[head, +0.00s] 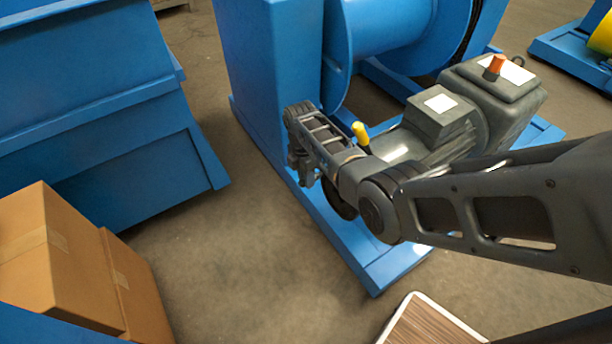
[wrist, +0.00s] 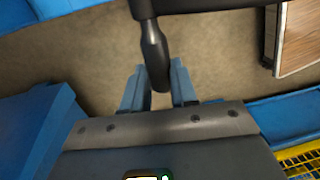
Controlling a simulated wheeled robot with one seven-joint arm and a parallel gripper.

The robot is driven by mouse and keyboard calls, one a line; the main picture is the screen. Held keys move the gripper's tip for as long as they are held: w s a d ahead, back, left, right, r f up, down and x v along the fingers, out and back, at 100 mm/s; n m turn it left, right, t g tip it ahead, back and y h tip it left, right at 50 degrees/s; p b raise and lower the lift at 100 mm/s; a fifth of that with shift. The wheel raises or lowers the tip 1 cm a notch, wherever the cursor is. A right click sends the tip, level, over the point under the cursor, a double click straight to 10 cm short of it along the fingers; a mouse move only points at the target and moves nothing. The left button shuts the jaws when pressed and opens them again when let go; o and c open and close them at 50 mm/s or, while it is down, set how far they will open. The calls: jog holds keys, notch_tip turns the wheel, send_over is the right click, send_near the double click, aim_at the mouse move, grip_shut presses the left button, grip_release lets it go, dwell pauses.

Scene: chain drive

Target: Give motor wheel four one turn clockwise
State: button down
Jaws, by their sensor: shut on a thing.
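The grey motor (head: 440,130) sits on a blue base frame at right of centre in the head view. A dark wheel (head: 338,203) shows partly at its near end, mostly hidden behind my arm. In the wrist view, a black handle (wrist: 153,45) sticks out from a dark bar (wrist: 210,5), which seems to be part of the wheel. My gripper (wrist: 158,78) has its two blue fingers on either side of the handle's end and is shut on it. I cannot read any wheel number. In the head view my arm hides the fingertips.
A yellow lever (head: 361,134) stands close to my arm, and an orange knob (head: 494,66) tops the motor. Blue machinery (head: 85,100) and cardboard boxes (head: 60,260) stand at left. A wood-topped piece (head: 425,322) is at lower right. Bare floor (head: 235,265) lies between.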

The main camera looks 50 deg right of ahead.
jog(key=r+t+p, duration=0.1)
jog(key=p, duration=0.1)
jog(key=s+p, duration=0.1)
jog(key=p, duration=0.1)
jog(key=shift+s+a+r+t+h, duration=0.1)
jog(key=shift+a+r+t+h, duration=0.05)
jog(key=shift+r+t+h, duration=0.2)
jog(key=s+a+r+t+h, duration=0.1)
jog(key=s+a+t+h, duration=0.1)
jog(key=s+t, duration=0.6)
jog(key=shift+a+r+t, duration=0.2)
jog(key=shift+r+t, duration=0.15)
jog(key=shift+t, duration=0.1)
jog(key=shift+s+f, duration=0.15)
jog(key=c, duration=0.9)
grip_release()
